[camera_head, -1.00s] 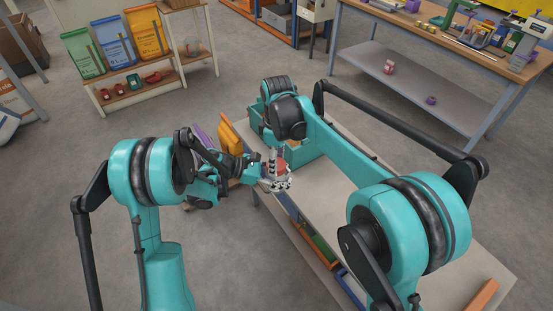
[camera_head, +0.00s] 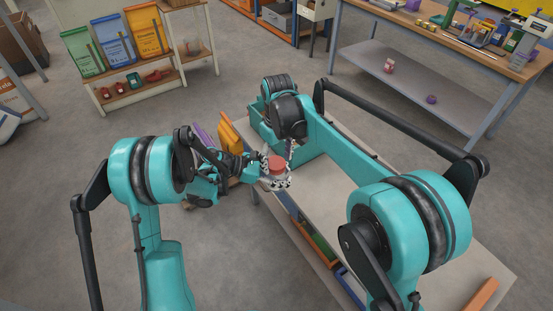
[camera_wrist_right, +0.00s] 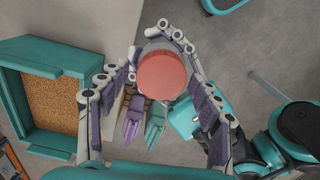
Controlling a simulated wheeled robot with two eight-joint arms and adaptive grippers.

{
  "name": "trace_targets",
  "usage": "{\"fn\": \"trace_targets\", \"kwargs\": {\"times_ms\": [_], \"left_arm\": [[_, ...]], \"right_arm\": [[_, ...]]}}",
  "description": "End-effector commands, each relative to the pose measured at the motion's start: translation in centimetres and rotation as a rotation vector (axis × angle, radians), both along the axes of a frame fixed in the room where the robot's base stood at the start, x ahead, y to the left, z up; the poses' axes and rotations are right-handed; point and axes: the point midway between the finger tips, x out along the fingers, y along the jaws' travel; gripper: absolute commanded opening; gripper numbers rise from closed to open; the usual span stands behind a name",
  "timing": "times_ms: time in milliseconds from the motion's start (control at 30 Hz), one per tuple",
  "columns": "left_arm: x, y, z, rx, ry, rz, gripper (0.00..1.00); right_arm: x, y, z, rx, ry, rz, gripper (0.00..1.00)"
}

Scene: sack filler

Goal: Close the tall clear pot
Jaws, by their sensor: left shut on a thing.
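The tall clear pot (camera_wrist_right: 153,45) shows mostly as a pale rim under the red lid (camera_wrist_right: 165,75) in the right wrist view. In the head view the red lid (camera_head: 277,168) sits at the pot's top, at the far left table edge. I cannot tell whether it is fully seated. My left gripper (camera_head: 273,183) is shut on the pot and holds it from the left. My right gripper (camera_wrist_right: 163,68) is above the lid, with its fingers spread to both sides and gaps between them and the lid. The pot's lower part is hidden.
A teal bin (camera_wrist_right: 20,105) with brownish grain stands left in the right wrist view. The table top (camera_head: 345,200) is largely clear, with an orange bar (camera_head: 484,297) at its near right corner. A shelf with coloured bags (camera_head: 117,40) stands behind.

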Motion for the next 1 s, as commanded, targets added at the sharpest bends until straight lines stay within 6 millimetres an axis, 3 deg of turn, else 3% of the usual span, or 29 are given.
{"fn": "trace_targets", "kwargs": {"times_ms": [167, 533, 867, 1000], "left_arm": [[0.0, -0.1, 0.0, 0.000, 0.001, -0.002, 0.00], [0.0, -0.1, -0.1, 0.002, -0.001, -0.003, 0.00], [0.0, -0.1, 0.0, 0.001, 0.000, -0.002, 0.00], [0.0, -0.1, 0.0, 0.001, 0.000, -0.002, 0.00]], "right_arm": [[-0.1, 0.3, 0.3, 0.004, 0.001, 0.004, 0.70], [-0.1, 0.3, 4.4, 0.006, 0.001, 0.004, 0.70], [-0.1, 0.2, 4.6, 0.005, 0.001, 0.006, 0.67], [-0.1, 0.2, 4.7, 0.004, 0.000, 0.081, 0.67]]}}
